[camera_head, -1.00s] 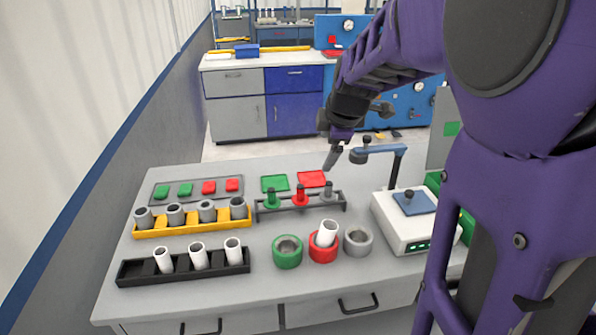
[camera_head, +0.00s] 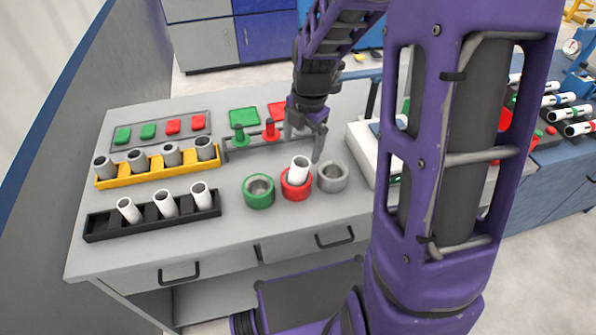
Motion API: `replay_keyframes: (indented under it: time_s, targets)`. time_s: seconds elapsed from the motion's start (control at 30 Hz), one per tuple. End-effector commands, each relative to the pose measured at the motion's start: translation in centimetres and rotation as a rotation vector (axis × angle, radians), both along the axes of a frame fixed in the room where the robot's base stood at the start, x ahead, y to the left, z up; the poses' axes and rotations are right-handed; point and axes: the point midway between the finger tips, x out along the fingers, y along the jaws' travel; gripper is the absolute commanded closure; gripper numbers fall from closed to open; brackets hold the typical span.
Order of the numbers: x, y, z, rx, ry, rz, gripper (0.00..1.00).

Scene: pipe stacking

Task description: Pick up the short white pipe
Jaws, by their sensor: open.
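Three white pipes stand in a black rack (camera_head: 96,226) at the front left: a left one (camera_head: 128,210), a middle one (camera_head: 165,204) and a right one (camera_head: 201,196). Another white pipe (camera_head: 299,169) stands slightly tilted in a red ring (camera_head: 296,190). I cannot tell for sure which pipe is the short one. My gripper (camera_head: 304,147) points down, open and empty, with its fingers spread just behind and above the pipe in the red ring. It hides part of the small peg rack behind.
A green ring (camera_head: 259,191) and a grey ring (camera_head: 332,177) flank the red ring. A yellow rack (camera_head: 112,181) holds several grey pipes. A white device (camera_head: 362,150) stands at right, partly hidden by my arm. The table front is clear.

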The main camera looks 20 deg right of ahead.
Motion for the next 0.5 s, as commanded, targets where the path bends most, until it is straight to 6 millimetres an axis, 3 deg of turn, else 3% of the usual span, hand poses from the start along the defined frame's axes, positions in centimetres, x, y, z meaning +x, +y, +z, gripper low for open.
replay_keyframes:
  time_s: [0.1, 0.37, 0.5]
  targets:
    - [0.2, 0.2, -2.4, 0.001, 0.003, 0.000, 0.08]
    - [0.5, 0.2, -4.3, -0.001, 0.000, -0.001, 0.08]
    - [0.6, 0.1, -6.2, -0.001, 0.003, -0.002, 0.08]
